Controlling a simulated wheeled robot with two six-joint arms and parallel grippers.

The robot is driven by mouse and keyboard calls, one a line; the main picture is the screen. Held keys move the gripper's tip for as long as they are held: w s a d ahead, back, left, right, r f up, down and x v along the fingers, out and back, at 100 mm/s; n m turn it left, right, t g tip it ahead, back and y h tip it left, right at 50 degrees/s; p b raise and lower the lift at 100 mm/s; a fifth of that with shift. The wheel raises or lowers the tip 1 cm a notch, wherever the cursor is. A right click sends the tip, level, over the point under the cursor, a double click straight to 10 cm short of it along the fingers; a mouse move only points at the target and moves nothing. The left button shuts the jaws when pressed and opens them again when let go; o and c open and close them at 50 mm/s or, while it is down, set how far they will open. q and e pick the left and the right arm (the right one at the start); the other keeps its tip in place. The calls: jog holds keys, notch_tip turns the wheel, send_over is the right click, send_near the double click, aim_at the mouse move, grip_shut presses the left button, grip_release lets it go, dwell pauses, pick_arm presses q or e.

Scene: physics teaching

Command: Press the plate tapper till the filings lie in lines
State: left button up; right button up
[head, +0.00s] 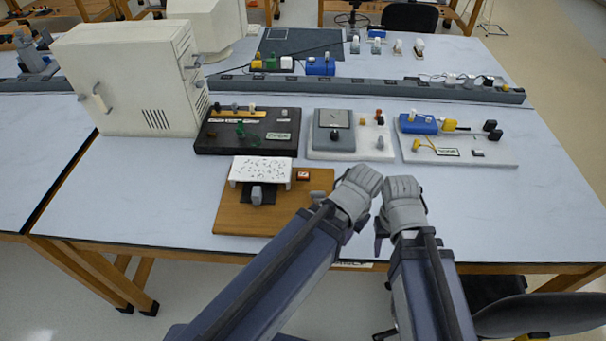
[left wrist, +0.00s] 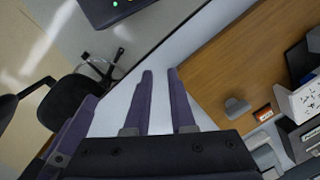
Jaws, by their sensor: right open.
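The plate tapper stands on a wooden board (head: 228,215). Its white plate (head: 260,168) carries scattered dark specks of filings; I cannot make out lines in them. A grey tapper block (head: 257,195) sits at the plate's front edge. The left wrist view shows the speckled plate (left wrist: 308,98) cut off at the right edge and a grey piece (left wrist: 236,107) on the wood. My left gripper (left wrist: 160,72) is open and empty, apart from the plate. My right gripper (head: 379,236) is open, right of the board, partly hidden by its own arm.
A small red-labelled block (head: 303,175) sits beside the plate. Behind stand a black board (head: 205,147), a white board with a grey plate (head: 315,152) and a white board with a blue block (head: 500,160). A large white cabinet (head: 125,85) is at left. The table's right side is clear.

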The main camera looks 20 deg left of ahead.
pick_arm(q)
grip_shut()
dwell(1.3)
